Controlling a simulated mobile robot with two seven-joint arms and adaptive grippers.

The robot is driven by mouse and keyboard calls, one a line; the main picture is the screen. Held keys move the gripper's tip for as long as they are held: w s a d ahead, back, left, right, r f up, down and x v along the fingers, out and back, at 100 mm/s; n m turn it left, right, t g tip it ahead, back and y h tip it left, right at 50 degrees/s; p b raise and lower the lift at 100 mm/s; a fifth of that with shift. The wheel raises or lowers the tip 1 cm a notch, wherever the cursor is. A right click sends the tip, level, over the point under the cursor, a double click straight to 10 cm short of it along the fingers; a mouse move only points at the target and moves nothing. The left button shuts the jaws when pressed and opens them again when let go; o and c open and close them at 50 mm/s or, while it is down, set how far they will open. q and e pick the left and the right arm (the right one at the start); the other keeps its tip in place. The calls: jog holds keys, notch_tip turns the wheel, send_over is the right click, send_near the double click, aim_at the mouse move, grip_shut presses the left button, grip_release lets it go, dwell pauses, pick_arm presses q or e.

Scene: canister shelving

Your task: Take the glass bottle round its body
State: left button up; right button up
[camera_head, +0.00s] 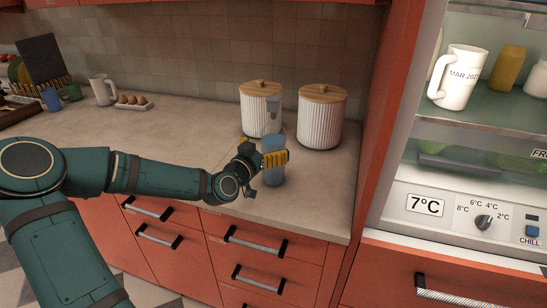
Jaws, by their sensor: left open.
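The glass bottle (273,174) is blue and stands upright on the counter near its front edge, in front of the white canisters. My left gripper (274,159) reaches in from the left at the height of the bottle's body. It is open, and a yellow fingertip pad lies across the front of the bottle, hiding part of it. I cannot tell whether the pads touch the glass. My right gripper is not in view.
Two ribbed white canisters (320,124) with wooden lids stand behind the bottle. The counter (190,135) is clear to the left. An egg tray (132,102) and a white mug (103,90) stand farther back. A lit fridge (450,200) is on the right.

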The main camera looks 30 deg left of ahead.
pick_arm(q)
jog(key=w, duration=0.4)
jog(key=shift+w+f+b, duration=0.1)
jog(key=shift+b, duration=0.25)
jog(key=c, duration=1.3)
jog(key=shift+o, duration=0.2)
